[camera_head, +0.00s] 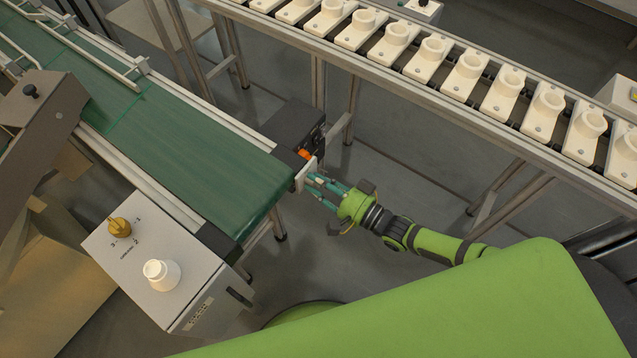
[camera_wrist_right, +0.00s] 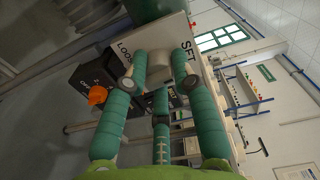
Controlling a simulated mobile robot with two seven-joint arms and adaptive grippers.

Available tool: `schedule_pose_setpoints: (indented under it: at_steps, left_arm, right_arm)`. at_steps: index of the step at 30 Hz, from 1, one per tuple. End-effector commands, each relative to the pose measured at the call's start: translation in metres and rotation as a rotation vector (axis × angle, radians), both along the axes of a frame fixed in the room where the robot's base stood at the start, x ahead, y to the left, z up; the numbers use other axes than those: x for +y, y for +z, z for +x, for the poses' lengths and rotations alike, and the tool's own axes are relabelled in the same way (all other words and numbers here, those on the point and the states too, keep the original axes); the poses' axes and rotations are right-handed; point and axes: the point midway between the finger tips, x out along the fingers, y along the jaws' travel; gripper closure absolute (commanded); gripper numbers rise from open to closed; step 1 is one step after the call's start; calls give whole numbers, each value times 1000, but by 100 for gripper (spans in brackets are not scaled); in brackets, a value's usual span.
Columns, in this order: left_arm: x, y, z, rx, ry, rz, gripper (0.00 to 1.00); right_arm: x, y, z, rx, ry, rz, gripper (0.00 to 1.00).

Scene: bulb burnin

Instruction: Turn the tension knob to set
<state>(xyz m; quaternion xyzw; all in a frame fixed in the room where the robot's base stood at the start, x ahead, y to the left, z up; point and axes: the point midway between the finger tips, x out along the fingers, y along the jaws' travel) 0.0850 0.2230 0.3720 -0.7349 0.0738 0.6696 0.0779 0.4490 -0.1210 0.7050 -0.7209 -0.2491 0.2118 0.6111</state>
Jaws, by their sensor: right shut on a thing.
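The tension knob (camera_wrist_right: 157,74) is a pale grey round knob on a light plate (camera_wrist_right: 165,35) in the right wrist view. In the head view the right gripper (camera_head: 314,184) reaches the small pale plate (camera_head: 303,176) at the end of the green conveyor; the knob is hidden there by the fingers. I cannot make out where the knob points. My left gripper is not in view.
An orange knob (camera_wrist_right: 97,95) on a black box is close beside the plate. The green conveyor belt (camera_head: 200,150) runs to the upper left. A control box (camera_head: 180,255) with a yellow knob (camera_head: 119,227) stands lower left. A rail with several white holders (camera_head: 465,75) runs behind.

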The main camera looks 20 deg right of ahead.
Motion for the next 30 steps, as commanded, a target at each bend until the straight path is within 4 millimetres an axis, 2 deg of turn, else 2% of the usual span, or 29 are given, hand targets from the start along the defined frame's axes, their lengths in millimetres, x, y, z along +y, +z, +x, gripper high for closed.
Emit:
schedule_pose_setpoints:
  at_steps: [1, 10, 26, 27, 28, 29, 30]
  left_arm:
    - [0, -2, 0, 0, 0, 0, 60]
    - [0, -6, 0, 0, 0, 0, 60]
    - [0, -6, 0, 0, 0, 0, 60]
    - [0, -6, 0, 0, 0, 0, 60]
    - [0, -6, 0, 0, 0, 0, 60]
    - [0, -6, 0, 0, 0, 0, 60]
    - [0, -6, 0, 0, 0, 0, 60]
  right_arm:
    - [-4, 6, 7, 1, -8, 28, 100]
    - [-4, 6, 7, 72, -9, 117, 100]
    - [-5, 5, 7, 89, -10, 134, 100]
    - [-5, 5, 7, 89, -10, 134, 70]
    - [-5, 5, 7, 90, -10, 134, 57]
    - [-5, 5, 7, 90, -10, 134, 50]
    - [-4, 4, 6, 91, -10, 133, 50]
